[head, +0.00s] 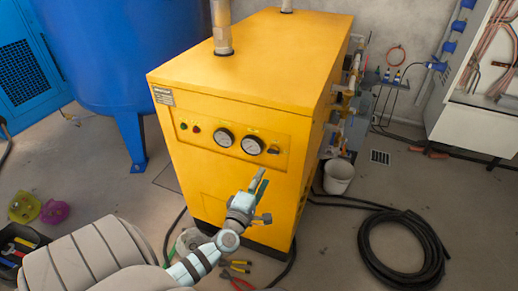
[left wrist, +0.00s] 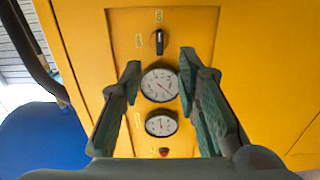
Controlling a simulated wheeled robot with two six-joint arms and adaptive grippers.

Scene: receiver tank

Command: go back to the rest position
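My left gripper (head: 260,180) is in front of the yellow cabinet (head: 235,85), just below its gauge panel in the head view. In the left wrist view, the left gripper (left wrist: 160,62) has its two fingers spread apart with nothing between them. Between the fingers show two round gauges, one (left wrist: 160,85) nearer the tips and one (left wrist: 160,124) further down. The black rotary switch (left wrist: 159,41) is just beyond the fingertips; the head view shows it at the panel's right (head: 273,151). My right gripper is not in view.
A blue tank (head: 125,50) stands at the left. A coiled black hose (head: 405,250) and a white bucket (head: 338,176) are on the floor at the right. Pliers (head: 238,280) and a black tool crate (head: 15,240) are low in the picture. Floor between hose and cabinet is partly clear.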

